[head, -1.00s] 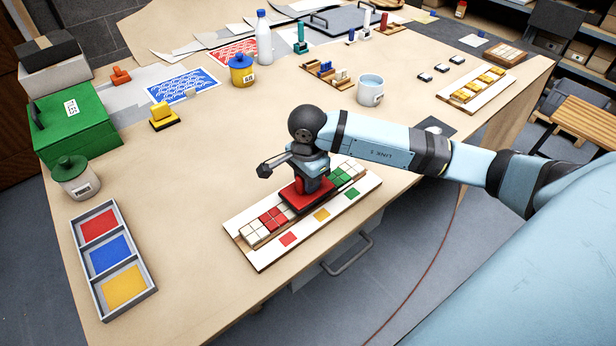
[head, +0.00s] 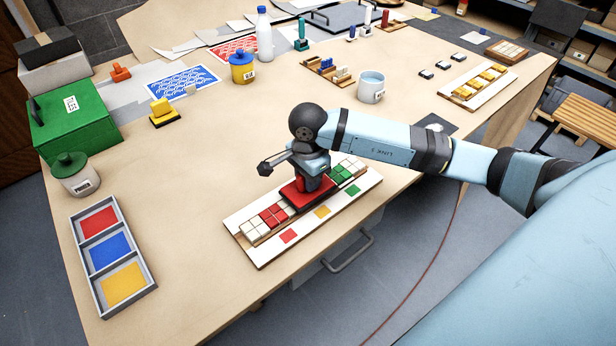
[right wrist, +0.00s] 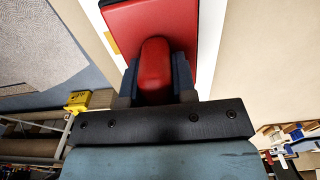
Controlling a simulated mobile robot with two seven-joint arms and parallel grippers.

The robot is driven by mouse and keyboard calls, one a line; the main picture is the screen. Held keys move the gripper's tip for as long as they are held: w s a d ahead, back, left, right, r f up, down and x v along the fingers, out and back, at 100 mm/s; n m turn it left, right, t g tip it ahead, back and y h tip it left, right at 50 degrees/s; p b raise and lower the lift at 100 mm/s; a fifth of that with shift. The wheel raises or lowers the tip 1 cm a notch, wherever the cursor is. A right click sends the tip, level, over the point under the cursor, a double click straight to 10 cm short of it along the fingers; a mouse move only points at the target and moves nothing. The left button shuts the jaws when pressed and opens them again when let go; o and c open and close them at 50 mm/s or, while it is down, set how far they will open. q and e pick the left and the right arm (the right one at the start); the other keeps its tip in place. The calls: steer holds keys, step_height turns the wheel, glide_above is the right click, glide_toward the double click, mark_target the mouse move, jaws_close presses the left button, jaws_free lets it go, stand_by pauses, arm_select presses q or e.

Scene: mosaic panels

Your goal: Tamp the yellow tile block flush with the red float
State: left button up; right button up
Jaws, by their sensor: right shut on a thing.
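The red float (head: 301,200) lies flat over the middle of the tile panel (head: 262,256). My right gripper (head: 313,183) is shut on the float's handle from above; the red handle also shows between the fingers in the right wrist view (right wrist: 155,68). The yellow tile block is not visible; the float covers the part of the row above the yellow mark (head: 322,212). White and red tile blocks (head: 272,216) lie left of the float, and green and white blocks (head: 343,174) lie right of it. My left gripper is not in view.
A three-part tray (head: 154,287) with red, blue and yellow fields stands at the left. A yellow-handled float (head: 162,112), a yellow jar (head: 242,70) and a green box (head: 73,127) stand farther back.

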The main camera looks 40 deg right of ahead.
steer(key=shift+f+b, duration=0.35)
steer(key=shift+f, duration=0.1)
steer(key=shift+s+f+b, duration=0.2)
steer(key=shift+f+b, duration=0.1)
steer(key=shift+b, duration=0.3)
stand_by(2.7)
steer(key=shift+a, duration=0.1)
steer(key=shift+w+r+p, duration=0.15)
steer(key=shift+r+p, duration=0.3)
steer(key=shift+r, duration=0.45)
steer(key=shift+r+p, duration=1.15)
steer(key=shift+r, duration=1.7)
